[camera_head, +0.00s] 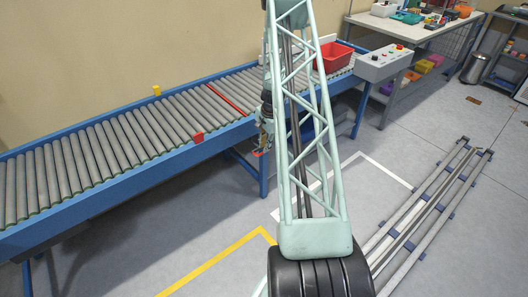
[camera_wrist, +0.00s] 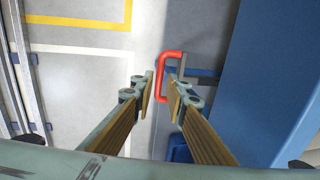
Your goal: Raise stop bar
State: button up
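A thin red bar (camera_head: 230,100), likely the stop bar, lies across the roller conveyor, low against the rollers. In the wrist view a red U-shaped handle (camera_wrist: 163,88) stands out from the conveyor's blue side. My gripper (camera_wrist: 162,88) is open, with one finger on each side of the handle's long grip. A gap shows between the fingers and the handle; I cannot tell how deep the handle sits between them. In the head view my gripper (camera_head: 263,140) is beside the conveyor's near side, partly hidden by my arm.
The blue roller conveyor (camera_head: 100,178) runs along the wall. A red bin (camera_head: 333,57) is at its right end, near a grey control box (camera_head: 384,63). A red block (camera_head: 198,137) and a yellow block (camera_head: 157,90) sit on its rails. Floor rails (camera_head: 430,210) lie at right.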

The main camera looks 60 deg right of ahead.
jog(key=shift+w+d+f+b, duration=0.1)
jog(key=shift+w+f+b, duration=0.05)
jog(key=shift+f, duration=0.6)
jog(key=shift+w+f+b, duration=0.1)
jog(key=shift+f+b, duration=0.05)
jog(key=shift+f, duration=0.55)
jog(key=shift+c, duration=0.4)
grip_shut()
jog(key=shift+r, duration=0.1)
jog(key=shift+r+p, duration=2.05)
jog(key=shift+r, duration=1.05)
jog(key=shift+o, duration=0.4)
grip_release()
jog(key=shift+r, duration=0.1)
